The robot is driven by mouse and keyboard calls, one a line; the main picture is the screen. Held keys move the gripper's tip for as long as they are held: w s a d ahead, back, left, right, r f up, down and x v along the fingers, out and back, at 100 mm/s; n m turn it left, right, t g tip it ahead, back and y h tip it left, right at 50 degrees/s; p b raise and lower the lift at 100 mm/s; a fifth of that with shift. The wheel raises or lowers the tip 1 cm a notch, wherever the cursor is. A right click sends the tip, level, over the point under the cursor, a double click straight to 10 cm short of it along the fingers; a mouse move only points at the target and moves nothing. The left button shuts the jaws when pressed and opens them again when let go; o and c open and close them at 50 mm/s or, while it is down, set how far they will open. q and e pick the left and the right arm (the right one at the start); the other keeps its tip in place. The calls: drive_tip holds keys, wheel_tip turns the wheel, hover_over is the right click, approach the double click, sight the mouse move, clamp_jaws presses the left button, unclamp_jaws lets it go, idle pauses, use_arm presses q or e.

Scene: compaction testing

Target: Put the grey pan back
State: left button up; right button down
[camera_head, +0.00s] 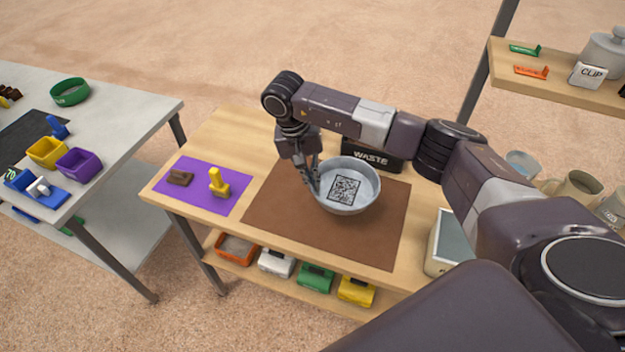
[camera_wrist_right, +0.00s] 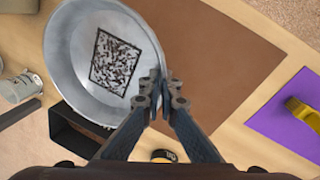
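The grey pan (camera_head: 362,203) is a round metal bowl with a square black-and-white code on its inner bottom. It is over the brown mat (camera_head: 270,222) on the wooden table; I cannot tell whether it touches the mat. My right gripper (camera_head: 314,190) reaches down at the pan's left rim. In the right wrist view, the fingers (camera_wrist_right: 163,98) are closed together on the rim of the pan (camera_wrist_right: 75,60), one on each side of its wall. My left gripper does not show in either view.
A black WASTE box (camera_head: 368,157) stands behind the pan. A purple mat (camera_head: 232,197) with a yellow tool and a brown block lies at left. A screened device (camera_head: 447,245) stands at right. Several coloured containers sit on the lower shelf (camera_head: 268,285).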

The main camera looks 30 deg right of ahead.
drive_tip(key=b, duration=0.4)
hover_over(316, 208)
drive_tip(key=f, duration=0.3)
drive_tip(key=a+f, duration=0.1)
drive_tip(key=f, duration=0.1)
drive_tip(key=shift+w+f, duration=0.25)
drive_tip(key=shift+s+f+b, duration=0.1)
drive_tip(key=shift+f+b, duration=0.6)
drive_tip(key=shift+b, duration=0.15)
drive_tip(key=shift+f+b, duration=0.65)
drive_tip(key=c, duration=2.7)
unclamp_jaws()
drive_tip(key=shift+o, duration=1.1)
drive_tip(key=shift+o, duration=0.3)
drive_tip(key=o, duration=2.4)
